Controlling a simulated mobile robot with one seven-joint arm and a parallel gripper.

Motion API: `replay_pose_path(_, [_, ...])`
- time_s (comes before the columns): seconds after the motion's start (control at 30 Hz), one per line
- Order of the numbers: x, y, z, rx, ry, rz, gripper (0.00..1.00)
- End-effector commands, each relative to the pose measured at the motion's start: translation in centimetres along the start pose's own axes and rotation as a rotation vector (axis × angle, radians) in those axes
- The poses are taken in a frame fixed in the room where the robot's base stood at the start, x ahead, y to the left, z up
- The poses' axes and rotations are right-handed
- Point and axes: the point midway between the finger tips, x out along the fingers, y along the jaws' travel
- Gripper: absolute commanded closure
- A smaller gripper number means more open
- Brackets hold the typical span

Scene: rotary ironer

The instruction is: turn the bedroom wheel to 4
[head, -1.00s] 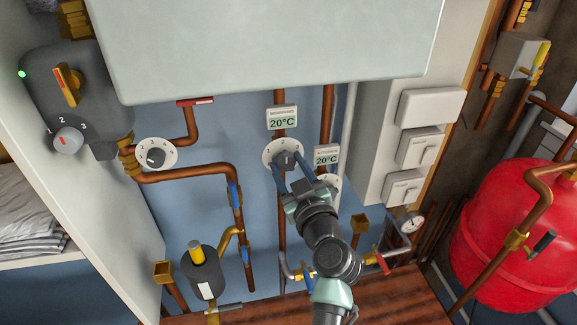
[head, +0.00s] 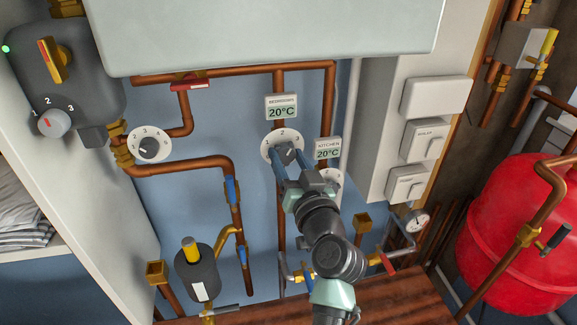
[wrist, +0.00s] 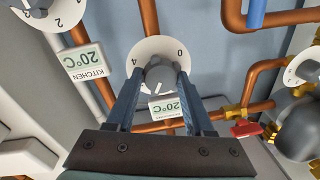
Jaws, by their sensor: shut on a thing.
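The bedroom wheel (head: 281,137) is a white round dial plate with a grey knob in its middle, on the blue wall below the bedroom display (head: 281,106) reading 20°C. In the wrist view the wheel (wrist: 154,47) appears upside down, with 4 and 0 readable on its plate. My gripper (head: 287,157) is shut on the grey knob, one blue finger on each side; the wrist view shows the same grip (wrist: 158,76). A pale mark shows on the knob between the fingers, but I cannot tell which number it points to.
The kitchen display (head: 327,149) and its dial (head: 331,178) sit close at the right, the dial partly behind my gripper. Another numbered dial (head: 150,144) is at the left. Copper pipes run around the wheel. A red tank (head: 515,225) stands far right.

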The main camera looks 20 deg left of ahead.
Motion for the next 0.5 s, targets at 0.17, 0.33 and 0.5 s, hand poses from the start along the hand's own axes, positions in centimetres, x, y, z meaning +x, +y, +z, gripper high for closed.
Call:
replay_pose_path(0.17, [0.01,-0.05,0.36,0.169,0.012,0.002,1.0])
replay_pose_path(0.33, [0.02,-0.09,0.34,0.331,0.025,0.006,1.0])
replay_pose_path(0.5, [0.02,-0.11,0.28,0.492,0.039,0.011,1.0])
